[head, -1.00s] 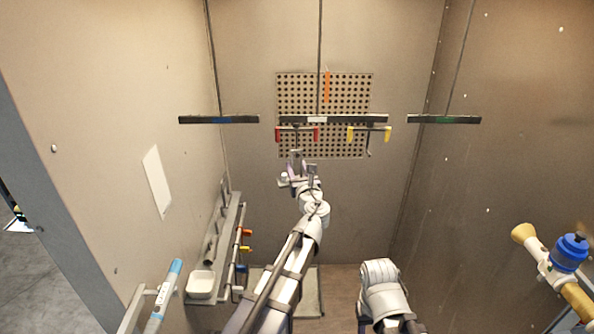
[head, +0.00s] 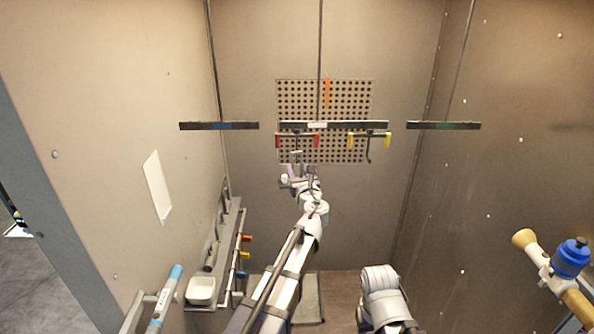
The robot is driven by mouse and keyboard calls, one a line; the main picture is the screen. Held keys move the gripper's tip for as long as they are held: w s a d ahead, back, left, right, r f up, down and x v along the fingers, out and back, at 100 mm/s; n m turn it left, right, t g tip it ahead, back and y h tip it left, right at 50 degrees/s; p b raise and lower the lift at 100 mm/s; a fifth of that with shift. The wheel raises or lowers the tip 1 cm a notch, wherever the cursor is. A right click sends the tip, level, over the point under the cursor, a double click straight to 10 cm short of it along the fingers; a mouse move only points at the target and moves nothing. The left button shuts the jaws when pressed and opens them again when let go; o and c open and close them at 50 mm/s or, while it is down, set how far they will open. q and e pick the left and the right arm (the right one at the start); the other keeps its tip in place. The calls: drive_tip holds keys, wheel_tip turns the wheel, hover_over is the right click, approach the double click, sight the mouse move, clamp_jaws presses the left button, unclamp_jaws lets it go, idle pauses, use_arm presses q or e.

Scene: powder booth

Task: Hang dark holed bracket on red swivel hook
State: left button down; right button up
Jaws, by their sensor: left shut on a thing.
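The red swivel hook (head: 316,141) hangs under the middle bar; its two red ends show below the bar, in front of the perforated panel. My left gripper (head: 299,172) is just below the red ends, shut on a small dark grey piece, which I take for the holed bracket (head: 295,156). The bracket's top reaches close under the red hook, and I cannot tell whether they touch. Its hole is too small to make out, and my gripper hides part of it. My right arm shows at the bottom, but its gripper is not in view.
A yellow hook (head: 387,140) hangs to the right on the same middle bar (head: 345,125), with a dark hook-shaped piece (head: 368,152) below it. Bars with blue and green marks hang left and right. A rack with a white bowl (head: 201,290) lines the left wall.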

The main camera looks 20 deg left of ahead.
use_arm(q)
drive_tip(key=shift+f+b, duration=0.25)
drive_tip(key=shift+b, duration=0.05)
drive_tip(key=shift+f+b, duration=0.45)
idle(0.6)
drive_tip(key=shift+c, duration=1.7)
unclamp_jaws()
